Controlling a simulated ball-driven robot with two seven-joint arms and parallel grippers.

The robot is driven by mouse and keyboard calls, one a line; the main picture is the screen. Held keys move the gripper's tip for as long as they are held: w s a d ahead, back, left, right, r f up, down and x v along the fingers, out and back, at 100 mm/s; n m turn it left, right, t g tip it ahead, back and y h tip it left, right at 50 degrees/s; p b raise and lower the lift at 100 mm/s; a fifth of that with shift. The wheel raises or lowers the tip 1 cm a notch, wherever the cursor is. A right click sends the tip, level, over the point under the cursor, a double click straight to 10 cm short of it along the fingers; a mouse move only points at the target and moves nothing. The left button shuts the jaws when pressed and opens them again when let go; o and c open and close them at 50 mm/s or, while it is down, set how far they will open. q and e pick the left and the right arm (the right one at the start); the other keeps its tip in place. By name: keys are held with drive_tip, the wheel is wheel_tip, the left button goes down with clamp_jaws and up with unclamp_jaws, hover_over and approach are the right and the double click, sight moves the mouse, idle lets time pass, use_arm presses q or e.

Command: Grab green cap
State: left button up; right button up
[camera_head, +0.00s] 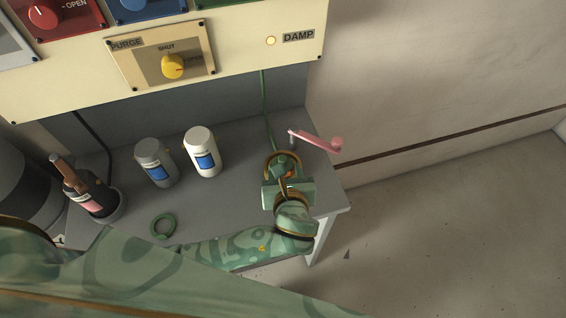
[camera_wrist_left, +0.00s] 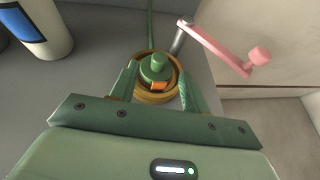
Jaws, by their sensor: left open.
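The green cap (camera_wrist_left: 157,68) has a small round knob on top and an orange mark on its near side. It sits inside a brass-coloured ring at the right end of the grey table. In the head view the cap (camera_head: 282,162) is partly hidden by my left gripper (camera_head: 284,176). In the left wrist view the two green fingers of my left gripper (camera_wrist_left: 158,82) stand apart, one on each side of the cap. I cannot tell whether they touch it. My right gripper is not in view.
A pink crank handle (camera_head: 318,141) stands just behind and right of the cap. A white bottle (camera_head: 203,160), a grey bottle (camera_head: 160,172), a green ring (camera_head: 163,226) and a dark holder (camera_head: 108,207) with a brown-handled tool are on the table (camera_head: 235,200). A control panel (camera_head: 255,62) overhangs the back.

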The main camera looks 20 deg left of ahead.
sight(283, 160)
use_arm(q)
drive_tip(key=shift+x, duration=0.75)
drive_tip(key=b+x, duration=0.1)
drive_tip(key=x, duration=0.4)
drive_tip(key=shift+r+b, duration=0.1)
drive_tip(key=shift+b, duration=0.25)
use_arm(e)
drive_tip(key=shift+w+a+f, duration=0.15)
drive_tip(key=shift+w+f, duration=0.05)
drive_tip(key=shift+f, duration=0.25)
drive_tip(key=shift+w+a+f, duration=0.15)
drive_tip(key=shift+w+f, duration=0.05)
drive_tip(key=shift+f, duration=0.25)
use_arm(q)
drive_tip(key=shift+s+r, duration=0.1)
clamp_jaws()
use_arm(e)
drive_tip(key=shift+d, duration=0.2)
